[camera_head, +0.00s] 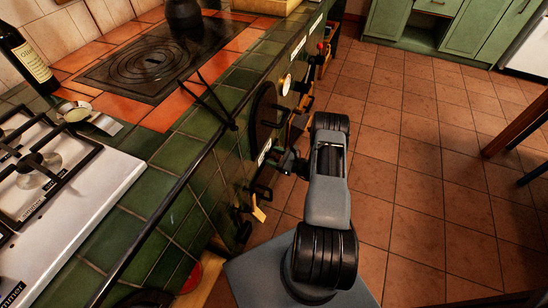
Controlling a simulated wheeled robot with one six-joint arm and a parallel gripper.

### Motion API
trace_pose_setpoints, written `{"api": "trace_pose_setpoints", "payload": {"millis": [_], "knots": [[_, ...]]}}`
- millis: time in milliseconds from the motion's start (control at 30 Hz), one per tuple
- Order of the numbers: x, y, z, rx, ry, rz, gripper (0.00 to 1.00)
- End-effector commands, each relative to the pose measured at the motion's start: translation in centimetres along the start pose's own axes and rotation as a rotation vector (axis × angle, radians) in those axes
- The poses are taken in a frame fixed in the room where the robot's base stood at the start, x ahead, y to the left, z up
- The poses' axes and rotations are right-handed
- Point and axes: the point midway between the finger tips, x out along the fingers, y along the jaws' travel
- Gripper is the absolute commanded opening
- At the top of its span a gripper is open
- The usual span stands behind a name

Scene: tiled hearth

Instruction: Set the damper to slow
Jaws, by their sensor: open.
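The tiled hearth's front face carries several fittings. One is a dark round plate (263,115), with a pale round dial or knob (286,84) beyond it. A small white label (264,152) sits below the plate, and its text is too small to read. Dark handles (258,190) stick out lower down. I cannot tell for sure which fitting is the damper. My gripper (284,161) is at the hearth front, just right of the label and below the round plate. It is open. My wrist partly hides its fingers, and I cannot tell whether it touches any fitting.
A dark iron hotplate (140,65) with a dark pot (184,14) is set in the hearth top. A tong-like black tool (212,103) overhangs its edge. A white gas hob (75,200) and a bottle (25,60) are left.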

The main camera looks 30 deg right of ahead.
Motion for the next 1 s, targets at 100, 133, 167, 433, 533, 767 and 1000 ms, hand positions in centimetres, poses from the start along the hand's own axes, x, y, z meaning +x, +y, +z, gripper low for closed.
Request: {"api": "trace_pose_setpoints", "payload": {"millis": [100, 133, 167, 433, 533, 767, 1000], "knots": [[-0.1, 0.0, 0.0, 0.000, 0.000, 0.000, 0.63], [-0.1, 0.0, 0.0, 0.000, 0.000, 0.000, 0.63], [-0.3, 0.0, 0.0, 0.000, 0.000, 0.000, 0.63], [-4.6, -0.1, 0.1, 0.001, 0.000, -0.006, 0.63], [-6.7, -0.1, 0.1, 0.001, 0.001, -0.006, 0.63], [-10.9, 0.0, 0.0, 0.001, 0.000, -0.004, 0.63], [-13.3, 0.0, 0.0, 0.000, 0.000, -0.001, 0.63]]}}
